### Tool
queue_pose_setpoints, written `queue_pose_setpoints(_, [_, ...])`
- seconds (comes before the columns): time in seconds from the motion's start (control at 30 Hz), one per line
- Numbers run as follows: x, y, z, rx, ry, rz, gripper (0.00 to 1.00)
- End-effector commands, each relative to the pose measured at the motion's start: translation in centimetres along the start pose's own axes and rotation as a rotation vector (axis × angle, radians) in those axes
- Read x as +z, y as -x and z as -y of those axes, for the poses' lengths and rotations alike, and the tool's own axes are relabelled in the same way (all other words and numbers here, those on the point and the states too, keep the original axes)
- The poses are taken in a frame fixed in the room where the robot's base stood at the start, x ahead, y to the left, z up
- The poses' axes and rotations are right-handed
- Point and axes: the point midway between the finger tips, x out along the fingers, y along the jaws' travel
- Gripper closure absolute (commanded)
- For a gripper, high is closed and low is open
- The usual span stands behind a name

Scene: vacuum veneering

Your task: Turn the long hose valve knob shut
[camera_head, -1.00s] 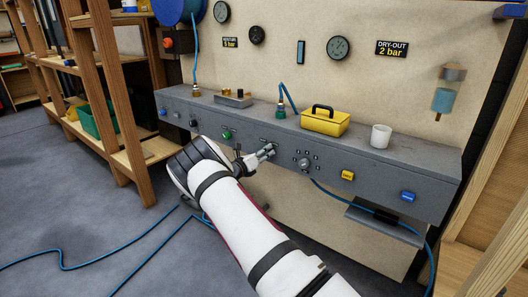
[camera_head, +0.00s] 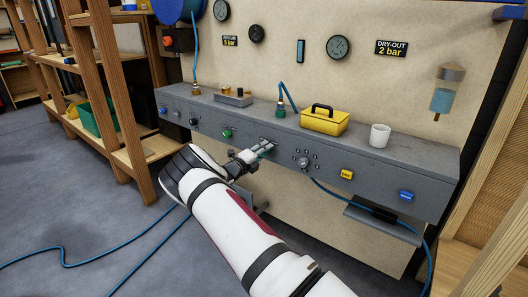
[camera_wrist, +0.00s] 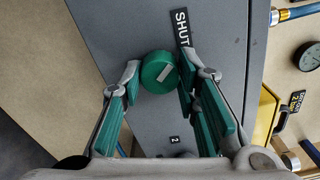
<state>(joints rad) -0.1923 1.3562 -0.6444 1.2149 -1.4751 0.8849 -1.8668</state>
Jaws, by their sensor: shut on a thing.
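A multi-position dial (camera_head: 303,163) is just right of my gripper, and a green button (camera_head: 228,133) is to its left. A yellow toolbox (camera_head: 324,122) and white cup (camera_head: 380,135) stand on the console. A blue hose (camera_head: 340,200) hangs below.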

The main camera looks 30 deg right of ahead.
Motion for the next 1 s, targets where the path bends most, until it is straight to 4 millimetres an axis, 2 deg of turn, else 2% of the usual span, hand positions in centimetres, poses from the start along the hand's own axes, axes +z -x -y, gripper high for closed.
queue_pose_setpoints(0.23, [0.13,0.05,0.0,0.001,0.064,0.003,0.99])
queue_pose_setpoints(0.7, [0.14,0.06,-0.03,0.002,0.078,0.003,0.99])
queue_pose_setpoints(0.73, [0.14,0.06,-0.03,0.001,0.077,0.003,0.69])
queue_pose_setpoints(0.8, [0.14,0.06,-0.03,0.002,0.077,0.003,0.53])
queue_pose_setpoints(1.0, [0.07,0.04,-0.02,0.001,0.077,0.002,0.51])
